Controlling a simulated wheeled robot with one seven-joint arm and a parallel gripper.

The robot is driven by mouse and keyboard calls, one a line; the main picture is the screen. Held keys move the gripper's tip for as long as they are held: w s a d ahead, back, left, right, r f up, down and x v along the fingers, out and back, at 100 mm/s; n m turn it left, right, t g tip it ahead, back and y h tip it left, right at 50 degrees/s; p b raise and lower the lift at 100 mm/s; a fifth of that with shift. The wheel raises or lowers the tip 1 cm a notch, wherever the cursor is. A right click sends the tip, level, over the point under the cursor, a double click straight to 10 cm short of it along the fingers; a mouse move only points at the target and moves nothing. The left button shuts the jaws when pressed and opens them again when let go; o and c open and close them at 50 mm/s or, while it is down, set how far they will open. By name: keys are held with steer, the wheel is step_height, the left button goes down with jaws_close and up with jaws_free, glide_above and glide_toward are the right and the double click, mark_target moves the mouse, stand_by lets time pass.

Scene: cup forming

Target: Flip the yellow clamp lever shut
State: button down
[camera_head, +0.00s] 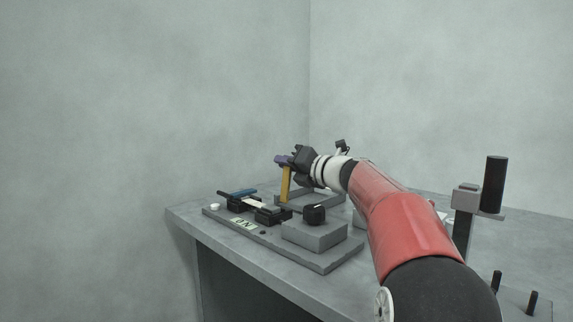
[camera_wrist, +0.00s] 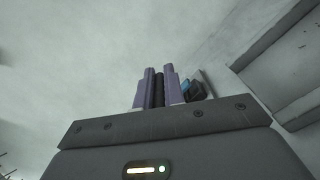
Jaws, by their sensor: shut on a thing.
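The yellow clamp lever (camera_head: 285,184) stands nearly upright on the fixture in the head view. My gripper (camera_head: 282,160) is at its top end, with the purple fingers closed there. In the wrist view, the two purple fingers of my gripper (camera_wrist: 158,90) are close together with a dark strip between them, which looks like the lever's end. The lever's yellow part does not show in the wrist view. The lever's foot is partly hard to make out among the fixture parts.
The grey base plate (camera_head: 325,264) on the table (camera_head: 183,212) carries a grey box with a black knob (camera_head: 314,214), black blocks (camera_head: 272,215), a blue bar (camera_head: 243,192) and a label (camera_head: 243,224). A post with a black cylinder (camera_head: 494,185) stands right of my arm.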

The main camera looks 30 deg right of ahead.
steer(key=a+n+b, duration=0.1)
steer(key=s+a+n+b, duration=0.1)
steer(key=n, duration=0.1)
steer(key=a+n+b, duration=0.1)
steer(key=a+n, duration=0.1)
steer(key=shift+s+a+f, duration=0.1)
steer(key=shift+s, duration=0.15)
steer(key=shift+s+a+f+n+b, duration=0.25)
steer(key=shift+a+n+b, duration=0.4)
steer(key=shift+n, duration=0.3)
steer(key=shift+s+a+f+n+b, duration=0.2)
steer(key=shift+a+n+b, duration=0.25)
steer(key=shift+n+b, duration=0.4)
steer(key=shift+s+a+f+n+b, duration=0.15)
steer(key=shift+a+f+n+b, duration=0.15)
steer(key=shift+a+n+b, duration=0.5)
steer(key=shift+d+n, duration=0.2)
steer(key=shift+n, duration=0.1)
steer(key=c, duration=1.5)
jaws_free()
steer(key=shift+r, duration=0.15)
step_height(320, 180, up, 20)
steer(key=p, duration=1)
steer(key=shift+p, duration=0.35)
